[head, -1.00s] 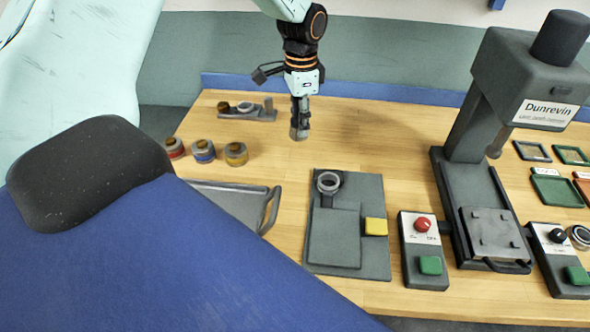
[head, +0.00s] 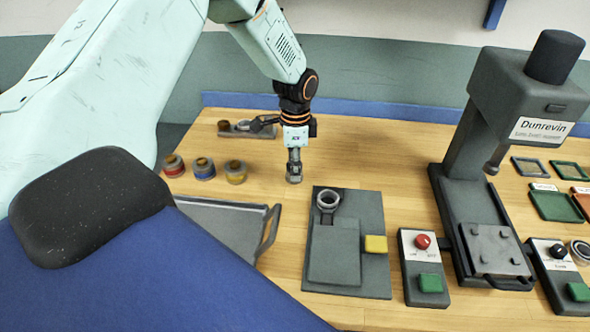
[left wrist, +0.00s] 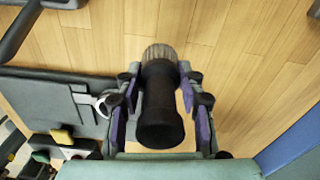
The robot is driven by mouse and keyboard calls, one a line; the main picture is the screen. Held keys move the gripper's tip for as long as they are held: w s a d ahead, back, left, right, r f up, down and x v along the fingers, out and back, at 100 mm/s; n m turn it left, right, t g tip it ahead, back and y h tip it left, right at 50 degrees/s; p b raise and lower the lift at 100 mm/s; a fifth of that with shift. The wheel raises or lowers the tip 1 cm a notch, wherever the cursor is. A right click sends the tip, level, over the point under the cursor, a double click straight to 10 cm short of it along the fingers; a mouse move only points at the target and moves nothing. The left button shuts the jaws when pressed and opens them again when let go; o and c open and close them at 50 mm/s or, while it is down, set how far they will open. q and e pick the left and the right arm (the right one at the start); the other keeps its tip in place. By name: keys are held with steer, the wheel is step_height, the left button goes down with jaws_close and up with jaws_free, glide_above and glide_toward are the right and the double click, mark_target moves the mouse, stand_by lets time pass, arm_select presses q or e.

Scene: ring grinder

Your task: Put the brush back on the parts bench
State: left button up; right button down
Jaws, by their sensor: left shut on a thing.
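My left gripper (head: 293,165) is shut on the brush (head: 294,178), above the wooden bench (head: 240,281) behind the grey fixture plate. In the left wrist view the brush (left wrist: 160,115) stands between the two fingers (left wrist: 160,100). It has a black rounded handle and pale bristles pointing at the bench wood. In the head view the brush is nearly upright, with its lower end close to the bench top. I cannot tell whether the bristles touch it. My right gripper is not in view.
A grey fixture plate (head: 372,213) with a ring (head: 328,199) and yellow button (head: 376,244) lies in front. Three banded pots (head: 204,169) and a grey tray (head: 222,220) are left. A holder (head: 262,131) stands at the back. A Dunrevin press (head: 520,95) is right.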

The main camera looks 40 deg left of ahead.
arm_select(q)
steer(key=shift+f, duration=0.7)
steer(key=shift+w+a+f, duration=0.1)
steer(key=shift+a+f, duration=0.05)
steer(key=shift+f, duration=0.25)
steer(key=o, duration=1)
steer(key=shift+r, duration=0.1)
steer(key=shift+o, duration=0.8)
step_height(320, 180, up, 12)
steer(key=shift+r, duration=0.1)
